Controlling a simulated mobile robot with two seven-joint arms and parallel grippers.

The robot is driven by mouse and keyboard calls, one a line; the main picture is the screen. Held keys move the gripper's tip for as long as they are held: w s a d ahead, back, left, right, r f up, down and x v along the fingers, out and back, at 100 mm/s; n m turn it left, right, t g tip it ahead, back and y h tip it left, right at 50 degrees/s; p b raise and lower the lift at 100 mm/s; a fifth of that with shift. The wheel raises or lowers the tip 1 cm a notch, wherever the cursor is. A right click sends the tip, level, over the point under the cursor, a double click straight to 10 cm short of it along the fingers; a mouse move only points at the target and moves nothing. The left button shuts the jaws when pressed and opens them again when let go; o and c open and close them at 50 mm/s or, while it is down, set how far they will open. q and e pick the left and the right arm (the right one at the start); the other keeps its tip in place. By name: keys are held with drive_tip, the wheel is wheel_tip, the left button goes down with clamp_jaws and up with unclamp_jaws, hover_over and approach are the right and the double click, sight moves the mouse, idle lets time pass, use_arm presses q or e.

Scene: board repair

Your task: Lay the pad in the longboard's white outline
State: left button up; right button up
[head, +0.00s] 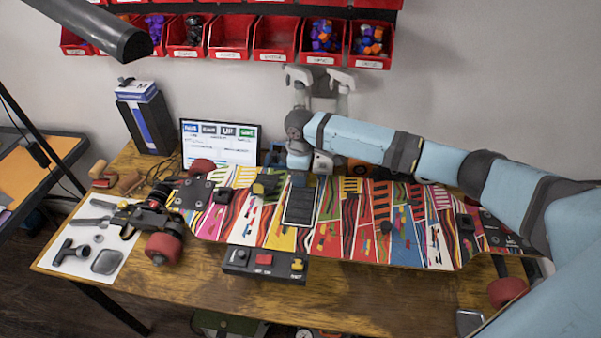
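The longboard (345,245) lies across the table with its colourful striped deck facing me. A dark, ribbed rectangular pad (300,205) lies on the deck left of its middle, with a thin light border along its edges. I cannot tell how exactly its edges match the white outline. My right arm reaches from the right over the far side of the board. My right gripper (320,80) is raised near the wall, behind the board and apart from the pad. Its two fingers stand apart with nothing visible between them. My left gripper is out of view.
A white sheet (126,259) with tools lies at the left. A small dark box with buttons (263,263) stands before the board. A screen (220,145) and a dark box (147,118) stand behind. Red bins (273,40) hang on the wall.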

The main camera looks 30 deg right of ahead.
wheel_tip(320, 180, up, 12)
drive_tip(key=shift+r, duration=0.15)
idle(0.4)
idle(0.4)
